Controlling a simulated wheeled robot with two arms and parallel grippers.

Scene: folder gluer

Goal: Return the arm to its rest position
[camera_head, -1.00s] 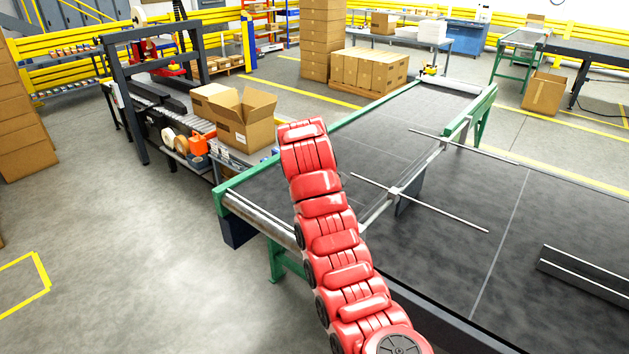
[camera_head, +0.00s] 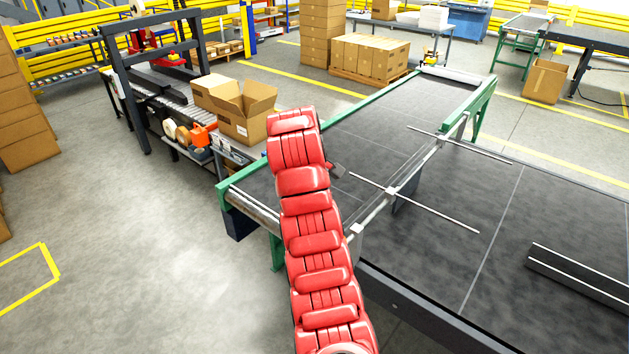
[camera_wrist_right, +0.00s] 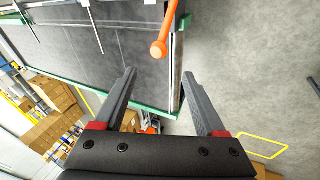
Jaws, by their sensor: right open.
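My red padded arm (camera_head: 310,235) rises from the bottom centre of the head view, in front of the near end of the dark conveyor belt (camera_head: 400,125). A small dark grey part shows beside its upper links; I cannot tell whether it is the gripper. In the right wrist view my right gripper (camera_wrist_right: 160,73) is open, with its two dark fingers spread and nothing between them. Beyond the fingertips are the belt with its green frame and an orange round-ended bar (camera_wrist_right: 160,46). My left gripper shows in neither view.
An open carton (camera_head: 242,108) stands left of the belt beside the roller line. Thin metal rods (camera_head: 430,210) stick out over the belt area. A dark table (camera_head: 560,230) fills the right. Stacked cartons (camera_head: 368,58) stand behind. Grey floor is clear at the left.

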